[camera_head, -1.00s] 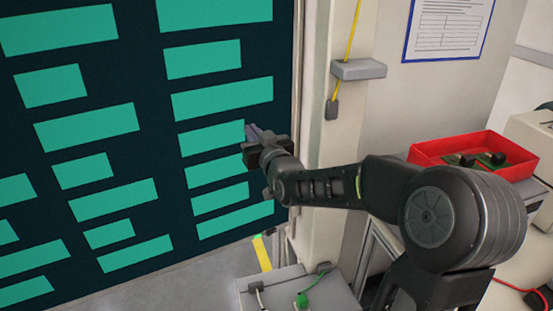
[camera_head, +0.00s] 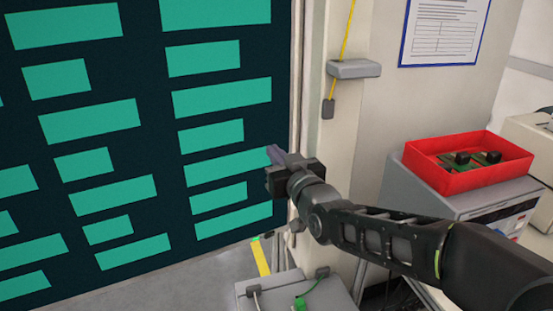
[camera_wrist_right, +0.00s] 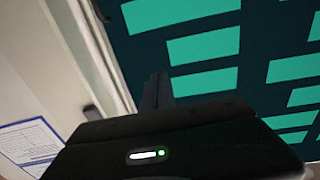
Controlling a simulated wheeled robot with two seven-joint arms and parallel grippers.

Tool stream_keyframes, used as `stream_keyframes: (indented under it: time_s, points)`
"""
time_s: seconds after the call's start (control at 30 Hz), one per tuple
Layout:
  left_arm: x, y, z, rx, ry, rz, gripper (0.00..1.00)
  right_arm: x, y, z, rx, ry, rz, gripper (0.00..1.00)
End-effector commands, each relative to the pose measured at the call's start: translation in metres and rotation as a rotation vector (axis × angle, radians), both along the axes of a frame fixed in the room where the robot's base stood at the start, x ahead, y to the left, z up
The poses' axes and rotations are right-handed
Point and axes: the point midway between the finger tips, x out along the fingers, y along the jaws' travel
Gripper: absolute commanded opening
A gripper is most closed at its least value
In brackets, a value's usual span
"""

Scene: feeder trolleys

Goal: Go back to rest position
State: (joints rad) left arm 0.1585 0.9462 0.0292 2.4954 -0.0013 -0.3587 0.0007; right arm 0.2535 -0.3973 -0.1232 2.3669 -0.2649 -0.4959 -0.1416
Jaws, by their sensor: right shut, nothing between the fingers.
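My right gripper (camera_head: 276,155) is in front of the dark panel with green bars (camera_head: 220,130), near the panel's right edge. Its fingers are together with nothing between them. In the right wrist view the closed fingers (camera_wrist_right: 157,92) point toward the same panel. My right arm comes in from the lower right. My left gripper is not in view.
A red tray (camera_head: 455,185) with green circuit boards stands on a grey cabinet at the right. A grey box (camera_head: 290,295) with a green plug is below my right arm. A small grey ledge (camera_head: 353,68) juts from the wall post. A framed sheet (camera_head: 445,30) hangs on the wall.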

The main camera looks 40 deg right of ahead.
Motion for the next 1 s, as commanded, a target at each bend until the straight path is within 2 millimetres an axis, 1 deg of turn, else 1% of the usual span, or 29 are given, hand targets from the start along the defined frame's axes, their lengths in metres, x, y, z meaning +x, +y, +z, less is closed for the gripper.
stream_keyframes:
  time_s: [0.13,0.67,0.73,0.77,0.87,0.97,1.0]
  points:
    - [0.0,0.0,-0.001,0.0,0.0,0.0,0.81,-0.005,0.001,0.0,0.0,0.001,0.001,0.0]
    - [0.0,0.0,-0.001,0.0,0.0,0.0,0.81,-0.005,0.001,0.0,0.003,0.0,0.001,0.0]
    - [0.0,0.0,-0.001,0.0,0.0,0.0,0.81,-0.005,0.001,-0.004,0.035,0.005,-0.003,0.0]
    - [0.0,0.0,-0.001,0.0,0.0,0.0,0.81,-0.005,0.002,-0.008,0.059,0.012,-0.004,0.0]
    - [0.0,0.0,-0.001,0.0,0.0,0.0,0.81,0.003,0.011,-0.034,0.109,0.061,0.009,0.0]
    - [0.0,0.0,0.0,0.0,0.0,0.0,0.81,0.015,0.029,-0.077,0.169,0.146,0.036,0.0]
    - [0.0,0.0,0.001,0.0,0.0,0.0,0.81,0.02,0.039,-0.099,0.196,0.193,0.051,0.0]
